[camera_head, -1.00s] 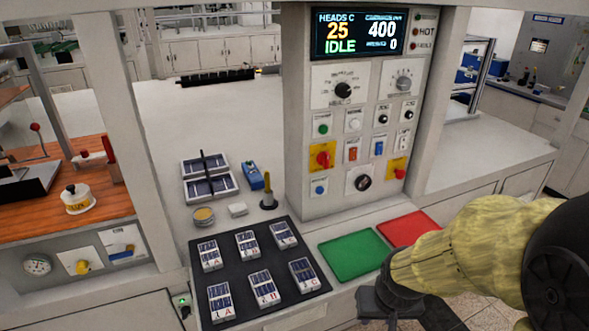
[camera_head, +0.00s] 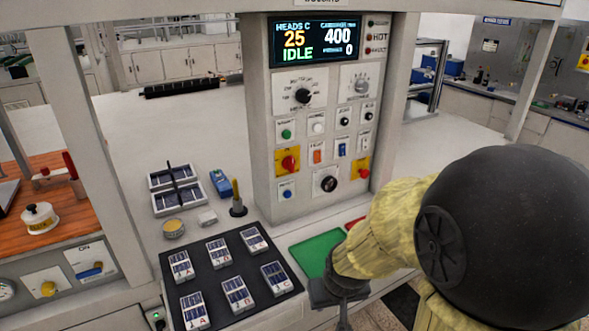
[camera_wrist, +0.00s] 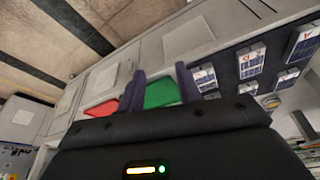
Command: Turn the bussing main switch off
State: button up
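The tall control panel (camera_head: 322,120) stands in the middle of the head view. It has two red rotary knobs on yellow plates, a left one (camera_head: 288,161) and a right one (camera_head: 361,170). A lower left panel carries a yellow knob (camera_head: 48,288) and a blue handle (camera_head: 91,271) under the word ON. The labels are too small to tell which is the bussing main switch. My gripper (camera_head: 335,291) is low in front of the panel, near the green mat, touching no switch. In the wrist view, its two fingers (camera_wrist: 163,88) are apart with nothing held between them.
A green mat (camera_head: 314,252) and a mostly hidden red mat (camera_head: 353,223) lie before the panel. A black tray (camera_head: 207,284) with several labelled cell packs lies left of them. A small upright post (camera_head: 237,200) stands near the panel.

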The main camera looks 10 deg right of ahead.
aim_at(293, 167)
jog(key=w+d+r+n+t+y+p, duration=0.1)
jog(key=w+d+r+t+y+p, duration=0.1)
jog(key=w, duration=0.8)
jog(key=w+d+r+n+t+y+p, duration=0.2)
jog(key=w+r+t+p, duration=0.4)
jog(key=w+t, duration=0.5)
notch_tip(293, 167, up, 2)
jog(key=shift+d+r+n+t+y+p, duration=0.15)
jog(key=shift+d+n+t+y+p, duration=0.25)
jog(key=shift+y, duration=0.5)
jog(key=p+x, duration=0.3)
jog(key=x, duration=0.5)
jog(key=p+x, duration=0.4)
jog(key=x, duration=0.5)
jog(key=shift+w+a+f, duration=0.1)
jog(key=shift+w+f, duration=0.1)
grip_shut()
